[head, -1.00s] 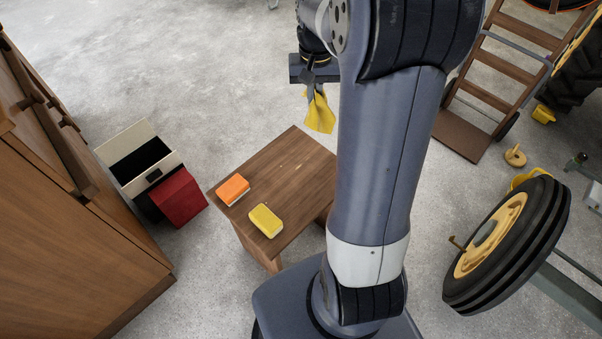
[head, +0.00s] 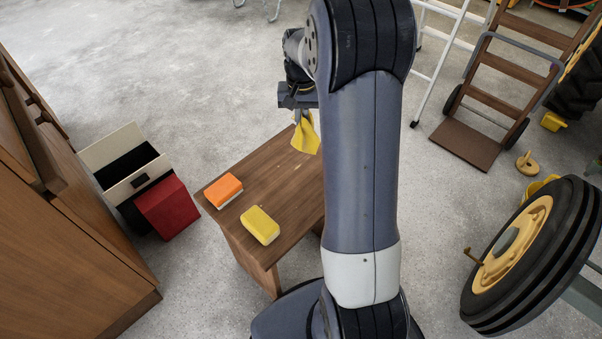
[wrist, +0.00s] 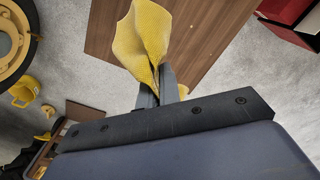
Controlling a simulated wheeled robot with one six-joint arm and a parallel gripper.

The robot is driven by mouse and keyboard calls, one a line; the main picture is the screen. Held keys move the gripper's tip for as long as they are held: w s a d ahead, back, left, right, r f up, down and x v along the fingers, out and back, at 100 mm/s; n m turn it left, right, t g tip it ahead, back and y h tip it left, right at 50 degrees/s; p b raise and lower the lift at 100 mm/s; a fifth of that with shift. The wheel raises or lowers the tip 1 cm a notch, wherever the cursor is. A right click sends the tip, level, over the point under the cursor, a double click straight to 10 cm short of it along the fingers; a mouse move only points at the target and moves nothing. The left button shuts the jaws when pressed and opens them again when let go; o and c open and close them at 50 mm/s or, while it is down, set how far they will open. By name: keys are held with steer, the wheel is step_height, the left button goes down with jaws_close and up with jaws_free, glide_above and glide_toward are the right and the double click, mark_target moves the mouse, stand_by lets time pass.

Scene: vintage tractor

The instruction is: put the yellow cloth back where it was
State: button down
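The yellow cloth (head: 305,138) hangs from my gripper (head: 300,114) in the head view, over the far end of a small wooden table (head: 285,190). My gripper is shut on the cloth. In the wrist view the cloth (wrist: 143,42) is pinched between the fingers (wrist: 160,92) and spreads out beyond them, with the table top (wrist: 195,35) behind it. I cannot tell how high the cloth is above the table. On the table lie an orange sponge (head: 223,190) and a yellow sponge (head: 260,225), both apart from the cloth.
A hand truck (head: 480,130) and a large wheel (head: 530,255) are at the right. My arm hides the table's right side.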

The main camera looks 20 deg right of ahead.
step_height(320, 180, down, 11)
steer(key=shift+w+r+b, duration=0.1)
steer(key=shift+b, duration=1.15)
steer(key=c, duration=0.9)
jaws_free()
steer(key=shift+r, duration=0.1)
step_height(320, 180, up, 11)
steer(key=shift+f+p, duration=0.2)
steer(key=shift+p, duration=1)
steer(key=shift+f, duration=0.15)
steer(key=shift+f+b, duration=0.35)
steer(key=shift+f, duration=1.2)
